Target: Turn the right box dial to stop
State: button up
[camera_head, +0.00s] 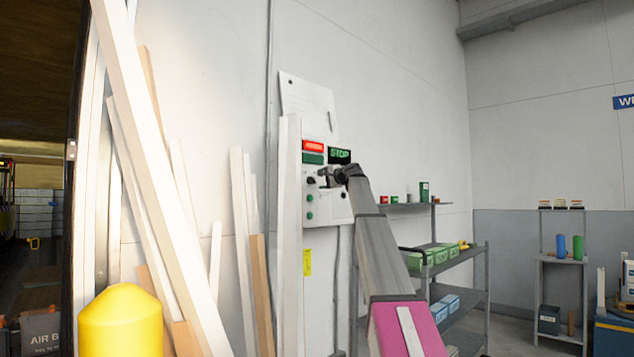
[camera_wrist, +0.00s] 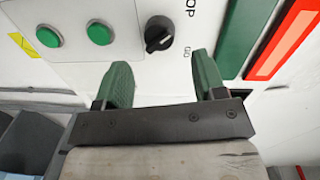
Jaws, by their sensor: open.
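A pale control box (camera_head: 338,209) is on the wall in the head view. A black dial (camera_head: 310,181) sits on its left side, above two green buttons. In the wrist view the black dial (camera_wrist: 158,34) is seen close up, with part of a word ending "OP" above its right side and "GO" below that. I cannot tell surely which label its pointer faces. My gripper (camera_wrist: 160,72) is open, its two green fingers apart and empty, just below the dial in the wrist view. In the head view my gripper (camera_head: 326,177) is right of the dial and hides part of the box.
White boards (camera_head: 290,240) lean close on the left. A grey shelf (camera_head: 440,265) with green boxes stands to the right. A yellow bollard (camera_head: 120,320) is at the lower left.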

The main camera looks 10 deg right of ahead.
jog(key=v, duration=0.6)
dwell(0.3)
